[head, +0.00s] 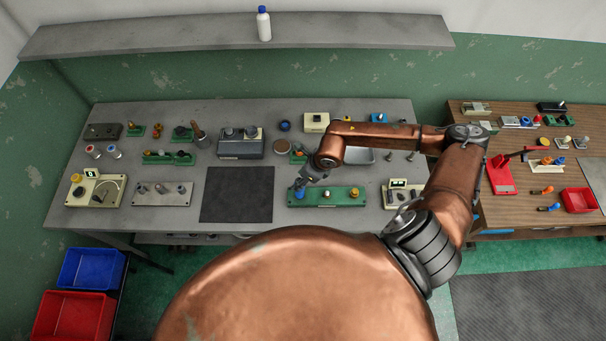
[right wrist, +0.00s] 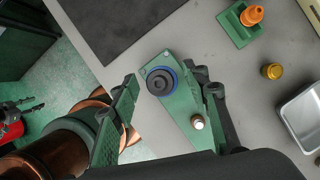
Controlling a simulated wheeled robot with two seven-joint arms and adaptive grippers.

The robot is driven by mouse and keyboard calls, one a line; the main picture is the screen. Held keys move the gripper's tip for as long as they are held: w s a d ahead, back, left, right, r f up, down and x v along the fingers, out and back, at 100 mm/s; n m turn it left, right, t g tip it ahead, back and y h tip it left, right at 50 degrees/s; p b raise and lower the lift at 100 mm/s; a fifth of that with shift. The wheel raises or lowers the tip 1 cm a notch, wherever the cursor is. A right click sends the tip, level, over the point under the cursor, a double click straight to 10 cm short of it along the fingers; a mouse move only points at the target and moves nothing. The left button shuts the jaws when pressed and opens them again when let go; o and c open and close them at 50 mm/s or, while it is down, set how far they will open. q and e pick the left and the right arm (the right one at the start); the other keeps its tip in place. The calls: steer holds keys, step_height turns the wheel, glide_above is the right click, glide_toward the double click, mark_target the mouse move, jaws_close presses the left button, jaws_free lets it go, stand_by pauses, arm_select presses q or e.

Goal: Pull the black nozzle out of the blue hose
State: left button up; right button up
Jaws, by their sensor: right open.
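The green base plate (head: 339,197) lies near the front edge of the grey table in the head view. The blue hose (head: 299,195) stands at its left end, partly hidden by my right gripper (head: 306,182). In the right wrist view the black nozzle (right wrist: 160,84) appears end-on as a round dark piece, with the blue hose rim (right wrist: 174,70) around it. My right gripper (right wrist: 165,80) is open, one finger on each side of the nozzle in that view. I cannot tell whether either finger touches it. My left gripper is not in view.
A white-topped post (right wrist: 198,122) stands on the same plate beside the right finger. A dark mat (head: 237,194) lies to the left, and a metal tray (right wrist: 302,112) and an orange piece (right wrist: 252,15) are nearby. Several fixtures crowd the table behind.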

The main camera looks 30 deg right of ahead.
mark_target(299, 179)
steer(key=shift+a+f, duration=0.1)
steer(key=shift+f, duration=0.1)
jaws_close()
stand_by(0.8)
steer(key=shift+r, duration=0.8)
stand_by(0.9)
steer(key=shift+r+p, duration=1.05)
steer(key=shift+r, duration=0.9)
